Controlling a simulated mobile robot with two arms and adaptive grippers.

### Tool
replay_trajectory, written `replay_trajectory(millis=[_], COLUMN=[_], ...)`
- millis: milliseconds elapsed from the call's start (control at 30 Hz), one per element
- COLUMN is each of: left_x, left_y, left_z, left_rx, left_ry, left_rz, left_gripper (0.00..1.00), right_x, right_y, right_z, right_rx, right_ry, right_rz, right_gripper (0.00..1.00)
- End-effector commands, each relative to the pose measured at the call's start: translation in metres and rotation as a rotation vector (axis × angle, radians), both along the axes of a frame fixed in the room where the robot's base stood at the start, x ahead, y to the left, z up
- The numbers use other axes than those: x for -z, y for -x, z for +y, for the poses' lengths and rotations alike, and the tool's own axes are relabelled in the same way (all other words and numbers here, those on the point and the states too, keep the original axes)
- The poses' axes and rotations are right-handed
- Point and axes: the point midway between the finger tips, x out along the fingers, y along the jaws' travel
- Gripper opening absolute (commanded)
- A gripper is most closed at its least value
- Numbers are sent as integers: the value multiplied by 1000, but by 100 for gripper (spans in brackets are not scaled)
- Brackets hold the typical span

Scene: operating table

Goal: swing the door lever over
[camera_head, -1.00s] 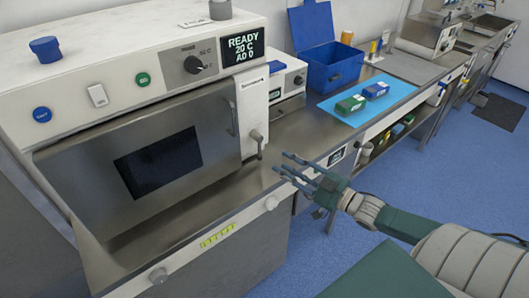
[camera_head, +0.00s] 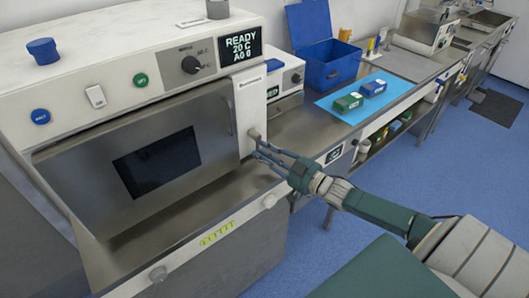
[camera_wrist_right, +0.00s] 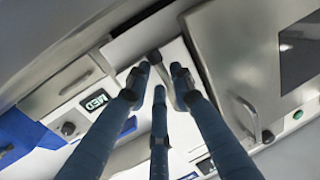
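The sterilizer-like machine has a steel door (camera_head: 95,190) with a dark window, and it looks closed. The small grey door lever (camera_head: 254,134) sits on the white panel to the right of the door. Its lower part is hidden behind my fingers. My right gripper (camera_head: 262,150) is right at the lever, with its fingers spread and pointing left. In the right wrist view, the open fingers (camera_wrist_right: 162,82) are around a grey metal piece that looks like the lever (camera_wrist_right: 157,60). I cannot tell whether they touch it. My left gripper is not in view.
A curved door handle (camera_head: 230,115) is left of the lever. The display (camera_head: 241,46) reads READY. On the counter to the right are a blue open box (camera_head: 330,68) and a light blue mat (camera_head: 398,88) with green and blue boxes.

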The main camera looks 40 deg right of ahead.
Motion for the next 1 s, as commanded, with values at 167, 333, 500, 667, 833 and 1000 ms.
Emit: replay_trajectory(millis=[167, 333, 500, 667, 833, 1000], left_x=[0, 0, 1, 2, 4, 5], left_y=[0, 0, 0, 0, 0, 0], left_z=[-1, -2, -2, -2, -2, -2], left_rx=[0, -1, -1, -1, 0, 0], left_ry=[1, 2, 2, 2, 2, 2], left_rz=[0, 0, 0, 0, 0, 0], left_gripper=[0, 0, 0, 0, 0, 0], right_x=[-1, -1, -1, 0, 0, -1], right_y=[0, 0, 0, 0, 0, 1], right_z=[0, 0, 1, 4, 11, 19], right_rx=[0, 0, 2, 3, 3, 4], right_ry=[-2, -4, -36, -110, -239, -397], right_rz=[-2, -1, 1, 6, 15, 28], right_gripper=[0, 0, 0, 0, 0, 0])
